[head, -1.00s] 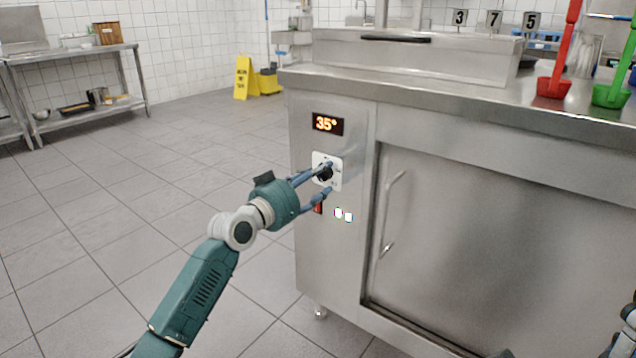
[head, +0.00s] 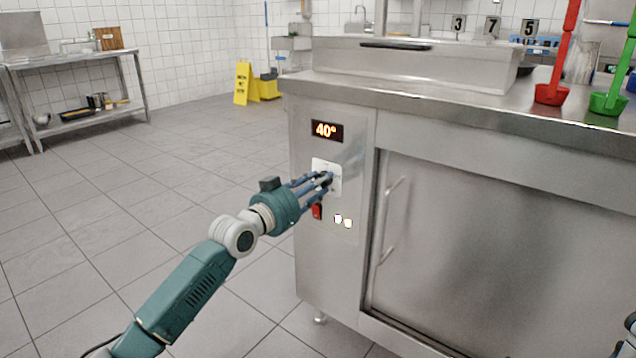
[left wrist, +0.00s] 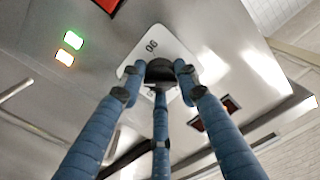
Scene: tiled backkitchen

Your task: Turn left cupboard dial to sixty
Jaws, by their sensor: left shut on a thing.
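The left cupboard's dial is a dark knob on a white square plate (head: 333,167) on the steel front panel. The display (head: 327,131) above it reads 40°. My left gripper (head: 325,181) is at the plate with its blue fingers closed around the dial, which they mostly hide in the head view. In the left wrist view the fingertips (left wrist: 160,75) grip the dark dial (left wrist: 158,68) from its sides. The number 90 shows upside down on the plate (left wrist: 172,45).
A red switch (head: 317,211) and two small lights (head: 343,221) sit just below the plate. The cupboard door (head: 480,250) with its long handle (head: 388,220) is to the right. The worktop (head: 420,95) overhangs the panel. The tiled floor to the left is open.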

